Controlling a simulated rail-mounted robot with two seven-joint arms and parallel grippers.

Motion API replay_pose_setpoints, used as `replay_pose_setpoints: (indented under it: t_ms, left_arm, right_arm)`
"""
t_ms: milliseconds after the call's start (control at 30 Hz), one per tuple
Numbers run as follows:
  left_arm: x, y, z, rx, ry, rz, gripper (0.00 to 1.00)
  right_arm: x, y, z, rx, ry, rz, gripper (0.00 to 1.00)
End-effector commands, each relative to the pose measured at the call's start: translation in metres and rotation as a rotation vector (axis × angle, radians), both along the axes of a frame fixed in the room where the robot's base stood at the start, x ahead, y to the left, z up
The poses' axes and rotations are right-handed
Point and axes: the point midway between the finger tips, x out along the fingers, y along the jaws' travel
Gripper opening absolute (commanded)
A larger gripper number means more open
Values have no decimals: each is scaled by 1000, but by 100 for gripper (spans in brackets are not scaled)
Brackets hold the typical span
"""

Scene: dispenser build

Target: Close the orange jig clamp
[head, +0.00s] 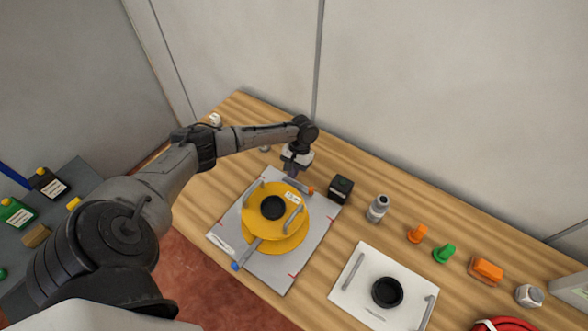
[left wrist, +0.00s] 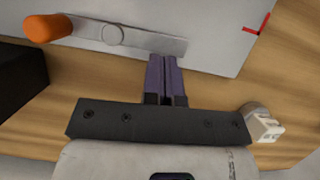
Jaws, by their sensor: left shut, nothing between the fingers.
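The orange jig clamp has an orange knob (head: 311,190) at the far edge of the grey jig plate (head: 275,276). In the left wrist view its orange knob (left wrist: 48,28) sits at the upper left, on a flat grey lever that runs along the plate's edge to a pivot. My left gripper (head: 290,177) points down at the far edge of the plate, left of the knob. Its purple fingers (left wrist: 163,60) are shut and empty, with their tips close to the lever's right end; I cannot tell whether they touch. My right gripper is not in view.
A yellow round part (head: 262,225) with handles sits on the plate. A blue-tipped clamp (head: 236,266) is at its near edge. A black box (head: 340,188), grey bottle (head: 377,208) and white panel (head: 348,292) stand to the right. Small orange and green parts lie further right.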

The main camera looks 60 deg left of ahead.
Motion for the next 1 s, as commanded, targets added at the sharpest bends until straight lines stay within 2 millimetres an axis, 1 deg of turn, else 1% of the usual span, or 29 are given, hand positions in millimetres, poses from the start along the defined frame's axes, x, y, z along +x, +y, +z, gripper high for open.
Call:
replay_pose_setpoints:
  t_ms: [667, 867, 1000]
  left_arm:
    - [-8, 0, 2, 0, 2, 141, 0]
    - [-14, -1, 6, -1, 3, 234, 0]
    - [-20, -2, 7, -2, 5, 336, 0]
  right_arm:
    - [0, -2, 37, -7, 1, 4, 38]
    - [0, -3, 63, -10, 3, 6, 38]
    - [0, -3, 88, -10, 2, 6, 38]
